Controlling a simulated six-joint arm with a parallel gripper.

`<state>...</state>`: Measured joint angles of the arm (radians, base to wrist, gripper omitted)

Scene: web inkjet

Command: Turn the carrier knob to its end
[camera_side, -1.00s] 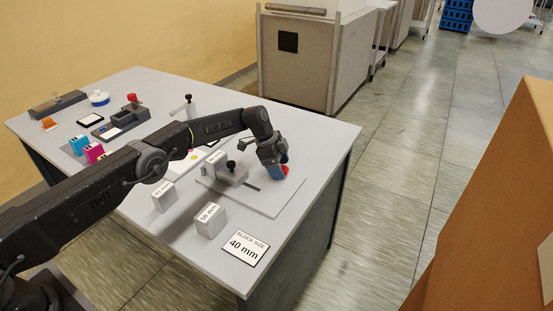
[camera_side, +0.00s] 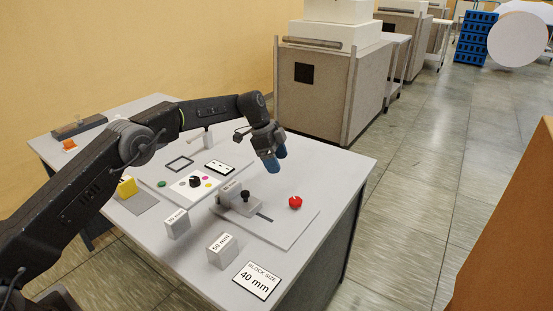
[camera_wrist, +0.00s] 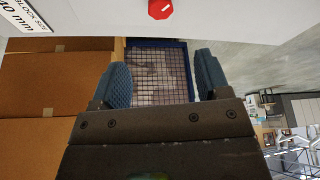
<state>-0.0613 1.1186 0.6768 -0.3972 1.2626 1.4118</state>
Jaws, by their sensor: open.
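A red knob (camera_side: 295,202) with a small white mark sits on a light plate (camera_side: 287,228) near the table's right side. It also shows at the top of the wrist view (camera_wrist: 160,9). A grey carriage (camera_side: 238,204) with a black knob (camera_side: 245,196) stands left of it by a dark slot, with a small labelled block (camera_side: 231,187) at its back. Which knob is the carrier knob, I cannot tell. My gripper (camera_side: 275,160) is open and empty, above and behind the red knob, apart from it. Its blue fingers are spread in the wrist view (camera_wrist: 160,78).
Blocks marked 30 mm (camera_side: 177,223) and 50 mm (camera_side: 222,250) stand front left of the plate. A "BLOCK SIZE 40 mm" card (camera_side: 257,280) lies at the front. A dial panel (camera_side: 182,188) with coloured dots and a yellow block (camera_side: 127,187) are farther left. My arm hides part of the table.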

